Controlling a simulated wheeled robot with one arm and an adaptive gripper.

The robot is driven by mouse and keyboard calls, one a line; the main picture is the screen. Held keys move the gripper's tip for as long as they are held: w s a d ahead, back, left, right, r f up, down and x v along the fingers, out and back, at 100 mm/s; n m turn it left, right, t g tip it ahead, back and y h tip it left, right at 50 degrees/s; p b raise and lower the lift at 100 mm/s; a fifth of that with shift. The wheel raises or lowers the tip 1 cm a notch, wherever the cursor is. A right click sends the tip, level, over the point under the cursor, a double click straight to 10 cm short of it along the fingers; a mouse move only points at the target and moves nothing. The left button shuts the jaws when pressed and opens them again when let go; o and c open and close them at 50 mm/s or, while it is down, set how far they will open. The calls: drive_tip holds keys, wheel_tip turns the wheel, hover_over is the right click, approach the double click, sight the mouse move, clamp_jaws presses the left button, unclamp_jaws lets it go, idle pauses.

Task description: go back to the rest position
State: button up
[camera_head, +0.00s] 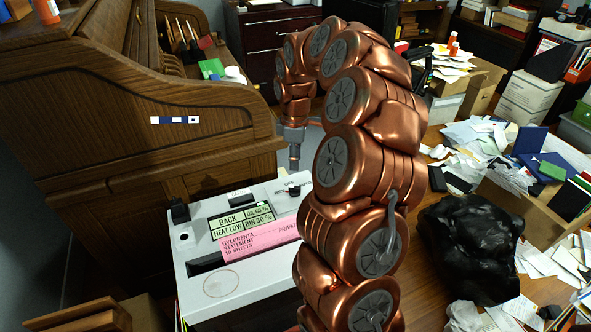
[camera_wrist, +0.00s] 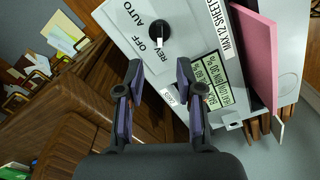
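My gripper (camera_head: 294,155) hangs from the copper arm above the back right corner of the white shredder (camera_head: 250,296). In the wrist view my gripper (camera_wrist: 158,75) has its two fingers spread apart with nothing between them. A black knob (camera_wrist: 159,28) with OFF, AUTO and REV labels lies ahead of the fingertips; its white mark appears to point near REV. Gripper and knob look apart in the wrist view. A pink sheet (camera_head: 258,240) stands in the shredder, and it also shows in the wrist view (camera_wrist: 256,50).
A wooden roll-top desk (camera_head: 130,110) stands close behind and left of the shredder. A black bag (camera_head: 467,245), paper piles (camera_head: 475,150) and boxes (camera_head: 528,95) crowd the floor at the right. My arm hides part of the shredder's right side.

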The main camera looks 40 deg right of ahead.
drive_tip(key=shift+r, duration=0.85)
drive_tip(key=s+a+r+m+g, duration=0.1)
drive_tip(key=s+a+r, duration=0.1)
drive_tip(key=s+a, duration=0.55)
drive_tip(key=s+a+r+m, duration=0.25)
drive_tip(key=s+a, duration=0.25)
drive_tip(key=a, duration=0.6)
drive_tip(key=s+a+f+m+g, duration=0.1)
drive_tip(key=s+a+m, duration=0.2)
drive_tip(key=s, duration=0.7)
drive_tip(key=s+a+f+m+g, duration=0.1)
drive_tip(key=s+a+m, duration=0.15)
drive_tip(key=s, duration=0.75)
wheel_tip(320, 180, up, 16)
drive_tip(key=t+p, duration=0.1)
drive_tip(key=p, duration=1.4)
drive_tip(key=shift+w+r, duration=0.25)
drive_tip(key=shift+w, duration=0.2)
